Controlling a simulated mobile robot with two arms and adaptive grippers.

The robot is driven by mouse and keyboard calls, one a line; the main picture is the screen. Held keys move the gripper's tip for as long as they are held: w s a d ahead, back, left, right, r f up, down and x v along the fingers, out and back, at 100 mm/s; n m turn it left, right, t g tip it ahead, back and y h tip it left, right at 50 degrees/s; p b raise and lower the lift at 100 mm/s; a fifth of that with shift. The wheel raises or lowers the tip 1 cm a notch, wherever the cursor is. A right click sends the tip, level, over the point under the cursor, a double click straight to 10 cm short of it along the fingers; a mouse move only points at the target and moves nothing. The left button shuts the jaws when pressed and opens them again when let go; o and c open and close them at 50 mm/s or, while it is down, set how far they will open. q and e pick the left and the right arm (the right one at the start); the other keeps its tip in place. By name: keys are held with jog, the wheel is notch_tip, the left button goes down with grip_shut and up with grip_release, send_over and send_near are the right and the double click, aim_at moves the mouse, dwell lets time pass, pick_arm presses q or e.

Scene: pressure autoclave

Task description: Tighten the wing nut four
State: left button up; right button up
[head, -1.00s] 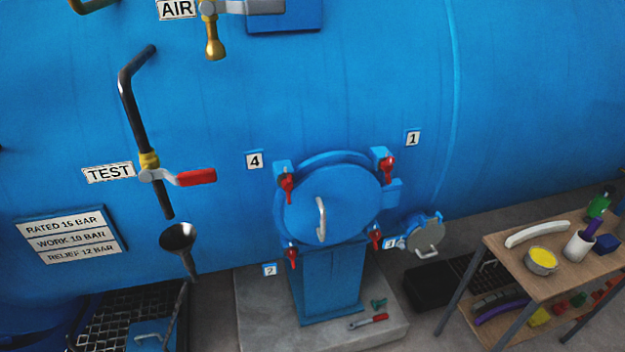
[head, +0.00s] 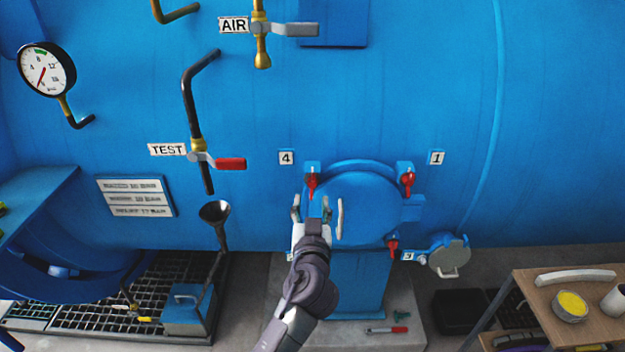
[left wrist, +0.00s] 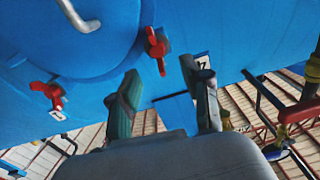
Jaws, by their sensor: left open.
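The round blue door (head: 365,205) has red wing nuts around its rim. Wing nut four (head: 311,184) is at the door's upper left, below the plate marked 4 (head: 287,158). My left gripper (head: 312,204) points up at it, fingers apart and empty, appearing just below it. In the left wrist view, wing nut four (left wrist: 157,48) lies beyond and between the open fingers (left wrist: 166,92), with no visible contact. Its number plate (left wrist: 203,60) is partly covered by a finger. The lower-left wing nut is hidden by my arm in the head view. My right gripper is not in view.
The pale door handle (head: 340,218) stands close right of my left gripper. Other wing nuts are at upper right (head: 407,184) and lower right (head: 392,248). A funnel (head: 214,211) and the red-handled TEST valve (head: 229,164) are left. A wooden bench (head: 540,300) is at lower right.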

aim_at(313, 182)
pick_arm(q)
jog(key=w+b, duration=0.1)
jog(key=w, duration=0.8)
jog(key=shift+w+d, duration=0.15)
jog(key=shift+w, duration=0.1)
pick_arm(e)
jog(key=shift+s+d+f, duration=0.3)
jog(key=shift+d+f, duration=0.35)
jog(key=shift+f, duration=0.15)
pick_arm(q)
jog(key=shift+c, duration=0.3)
grip_shut()
